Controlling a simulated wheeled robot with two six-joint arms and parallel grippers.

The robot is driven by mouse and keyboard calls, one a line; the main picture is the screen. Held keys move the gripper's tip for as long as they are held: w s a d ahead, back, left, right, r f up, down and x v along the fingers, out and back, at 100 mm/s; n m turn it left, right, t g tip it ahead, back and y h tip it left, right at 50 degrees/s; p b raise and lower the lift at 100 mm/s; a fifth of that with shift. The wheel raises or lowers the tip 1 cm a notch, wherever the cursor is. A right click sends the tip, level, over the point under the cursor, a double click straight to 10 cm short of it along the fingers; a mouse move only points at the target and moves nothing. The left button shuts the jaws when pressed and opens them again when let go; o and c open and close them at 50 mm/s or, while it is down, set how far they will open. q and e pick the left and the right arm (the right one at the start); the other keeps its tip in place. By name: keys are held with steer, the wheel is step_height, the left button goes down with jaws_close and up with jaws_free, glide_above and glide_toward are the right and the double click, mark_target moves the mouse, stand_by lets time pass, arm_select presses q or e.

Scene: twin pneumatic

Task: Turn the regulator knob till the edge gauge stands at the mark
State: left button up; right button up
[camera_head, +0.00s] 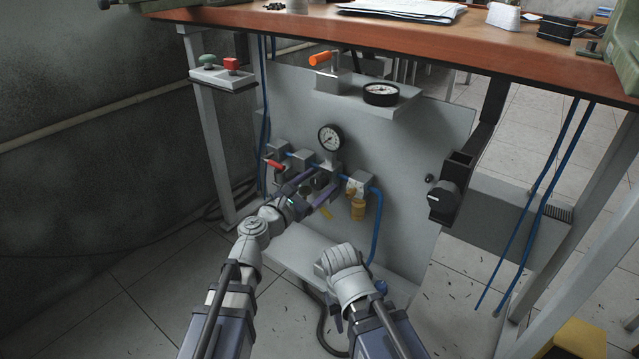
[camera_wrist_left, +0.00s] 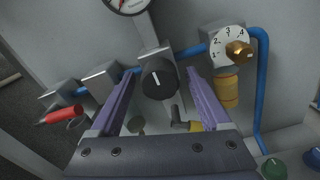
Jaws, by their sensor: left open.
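The regulator knob, black with a white line, sits between the purple fingers of my left gripper (camera_wrist_left: 162,76) in the left wrist view (camera_wrist_left: 157,83). The fingers are open, one on each side; I cannot tell whether they touch it. In the head view my left gripper (camera_head: 318,188) is at the panel, partly hiding the knob. A round gauge (camera_head: 331,138) stands above the knob, and only its lower rim shows in the left wrist view (camera_wrist_left: 128,4). Another gauge (camera_head: 381,93) lies on the shelf's front edge. Its mark is too small to read. My right gripper (camera_head: 338,262) is low, its fingers unclear.
A brass knob (camera_wrist_left: 238,52) on a numbered dial is right of the regulator. A red-handled valve (camera_wrist_left: 62,115) is at left. An orange-handled part (camera_head: 322,59) stands on the shelf (camera_head: 408,98). Blue hoses (camera_head: 379,225) run along the panel (camera_head: 410,150). A wooden bench top (camera_head: 440,40) overhangs.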

arm_select(q)
jaws_close()
stand_by(0.5)
steer(key=shift+m, duration=0.3)
steer(key=m, duration=1.1)
steer(key=shift+a+r, duration=0.1)
steer(key=shift+r, duration=0.05)
steer(key=m, duration=0.6)
steer(key=shift+r, duration=0.1)
steer(key=m, duration=0.6)
steer(key=shift+p, duration=0.35)
